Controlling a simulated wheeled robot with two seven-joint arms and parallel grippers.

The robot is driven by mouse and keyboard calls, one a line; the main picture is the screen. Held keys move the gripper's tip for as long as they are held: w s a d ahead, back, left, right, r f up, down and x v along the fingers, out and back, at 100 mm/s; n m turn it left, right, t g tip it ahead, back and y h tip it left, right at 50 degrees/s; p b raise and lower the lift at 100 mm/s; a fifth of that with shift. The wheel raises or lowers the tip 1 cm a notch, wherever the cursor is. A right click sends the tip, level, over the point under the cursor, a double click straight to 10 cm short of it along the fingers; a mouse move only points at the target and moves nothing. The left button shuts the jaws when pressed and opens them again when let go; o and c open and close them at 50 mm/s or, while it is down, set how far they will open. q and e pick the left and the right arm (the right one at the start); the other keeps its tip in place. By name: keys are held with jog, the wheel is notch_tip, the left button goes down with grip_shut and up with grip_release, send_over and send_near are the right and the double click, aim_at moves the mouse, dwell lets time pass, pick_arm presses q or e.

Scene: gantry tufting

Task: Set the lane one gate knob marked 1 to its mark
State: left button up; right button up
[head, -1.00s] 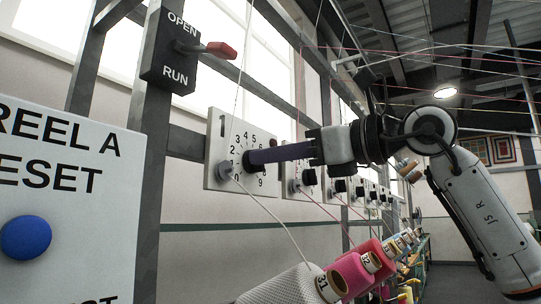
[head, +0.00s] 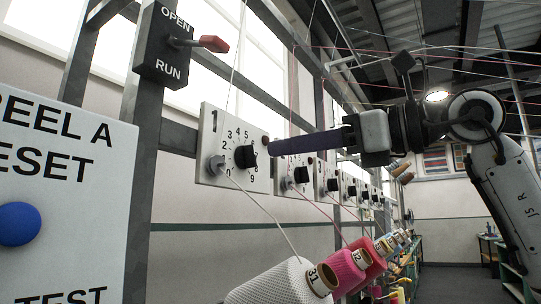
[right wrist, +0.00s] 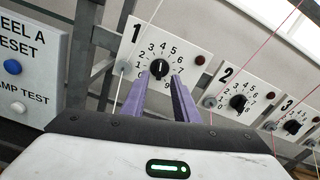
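The lane one plate marked 1 (head: 208,178) is on the frame, with a black gate knob (head: 245,157) ringed by numbers. In the right wrist view the knob (right wrist: 159,68) has a white line pointing up, near the 4. I cannot make out a separate set mark. My right gripper (head: 271,148) has long purple fingers, with tips just right of the knob in the head view and a small gap between. In the right wrist view the fingers (right wrist: 159,76) are apart, empty, either side of the knob's lower edge. My left gripper is out of view.
A grey peg (head: 216,165) with a thread sits left of the knob. An OPEN/RUN switch with a red handle (head: 214,44) is above. A reset panel with a blue button (head: 17,223) is at left. More knob plates run right; a white yarn cone (head: 268,288) stands below.

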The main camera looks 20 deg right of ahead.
jog(key=shift+v, duration=2.15)
